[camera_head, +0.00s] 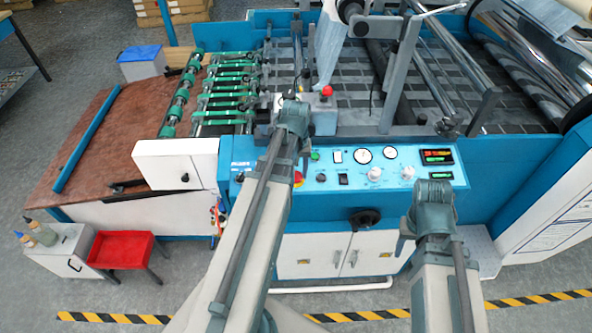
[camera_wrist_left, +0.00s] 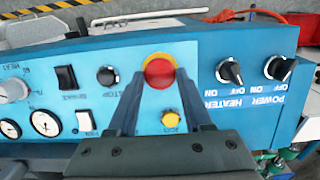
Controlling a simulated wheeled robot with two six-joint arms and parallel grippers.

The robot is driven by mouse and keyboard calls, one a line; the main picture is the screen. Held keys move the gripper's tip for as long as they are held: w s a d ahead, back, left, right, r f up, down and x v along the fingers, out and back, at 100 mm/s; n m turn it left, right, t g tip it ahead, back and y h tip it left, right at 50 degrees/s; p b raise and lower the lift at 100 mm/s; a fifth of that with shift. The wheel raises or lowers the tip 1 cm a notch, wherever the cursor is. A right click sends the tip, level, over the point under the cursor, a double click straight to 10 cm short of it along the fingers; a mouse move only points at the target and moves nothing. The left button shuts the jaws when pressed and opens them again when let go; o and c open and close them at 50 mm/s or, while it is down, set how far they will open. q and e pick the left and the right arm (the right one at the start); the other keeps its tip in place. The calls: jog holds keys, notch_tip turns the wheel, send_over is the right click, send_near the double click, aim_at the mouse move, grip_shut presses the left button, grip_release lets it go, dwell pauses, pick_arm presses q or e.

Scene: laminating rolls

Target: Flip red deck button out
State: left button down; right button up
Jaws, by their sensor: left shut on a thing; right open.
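The red deck button (camera_wrist_left: 160,70), a round red cap on a yellow ring, sits on the blue control panel (camera_wrist_left: 205,70). In the head view the same button (camera_head: 298,178) shows just right of my left arm. My left gripper (camera_wrist_left: 160,77) is shut on the button, with one finger on each side of its cap. In the head view my left arm hides most of that gripper. My right gripper (camera_head: 434,195) is low in front of the panel's right part, open and apart from the button. Its fingers are hard to make out.
In the wrist view a yellow button (camera_wrist_left: 170,118) lies close by the red one, with black heater (camera_wrist_left: 230,72) and power (camera_wrist_left: 279,68) knobs to the right. Gauges (camera_head: 362,155) and a black handwheel (camera_head: 364,219) lie right of my left arm.

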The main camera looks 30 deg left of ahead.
aim_at(296, 175)
pick_arm(q)
jog(key=shift+c, duration=1.5)
grip_release()
jog(key=shift+r, duration=0.1)
notch_tip(296, 175, up, 14)
jog(key=p, duration=1.3)
jog(key=shift+p, duration=0.4)
jog(key=shift+f, duration=0.2)
